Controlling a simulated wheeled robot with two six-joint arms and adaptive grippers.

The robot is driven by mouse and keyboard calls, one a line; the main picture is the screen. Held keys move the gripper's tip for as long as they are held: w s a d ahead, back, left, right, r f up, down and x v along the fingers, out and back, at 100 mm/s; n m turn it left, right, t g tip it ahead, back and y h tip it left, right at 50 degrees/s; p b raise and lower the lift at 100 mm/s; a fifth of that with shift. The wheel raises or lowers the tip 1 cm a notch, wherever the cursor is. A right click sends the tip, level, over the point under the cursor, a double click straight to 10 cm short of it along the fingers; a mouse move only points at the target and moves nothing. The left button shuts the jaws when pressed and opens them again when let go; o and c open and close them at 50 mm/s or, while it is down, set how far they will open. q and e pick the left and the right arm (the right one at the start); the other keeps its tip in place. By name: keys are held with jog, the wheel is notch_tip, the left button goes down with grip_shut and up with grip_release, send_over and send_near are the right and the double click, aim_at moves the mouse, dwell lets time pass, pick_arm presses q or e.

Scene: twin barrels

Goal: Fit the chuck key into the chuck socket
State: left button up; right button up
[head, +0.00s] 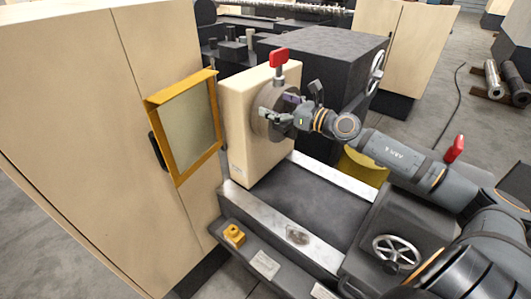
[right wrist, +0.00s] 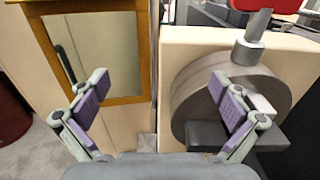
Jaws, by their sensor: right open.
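The chuck key (head: 279,60) has a red cross handle and a grey shaft. It stands upright at the top of the round grey chuck (head: 259,122). In the right wrist view the key's shaft (right wrist: 256,26) ends in a wider collar at the chuck's upper rim (right wrist: 195,95). The socket itself is hidden, and I cannot tell how deep the key sits. My right gripper (head: 277,106) is open and empty, in front of the chuck and below the key. Its fingers (right wrist: 161,88) are wide apart in the right wrist view. My left gripper is not in view.
The chuck is on a cream headstock (head: 245,155) above the lathe bed (head: 318,200). A tall cream cabinet with a yellow-framed window (head: 190,125) stands at left. A dark machine block (head: 325,55) is behind. A handwheel (head: 396,251) is at front right.

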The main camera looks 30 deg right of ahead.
jog(key=s+a+f+h+b, duration=0.1)
jog(key=a+f+b, duration=0.2)
jog(key=f, duration=1)
jog(key=shift+s+a+f+m+b, duration=0.3)
jog(key=shift+s+a+f, duration=0.1)
jog(key=shift+a, duration=0.25)
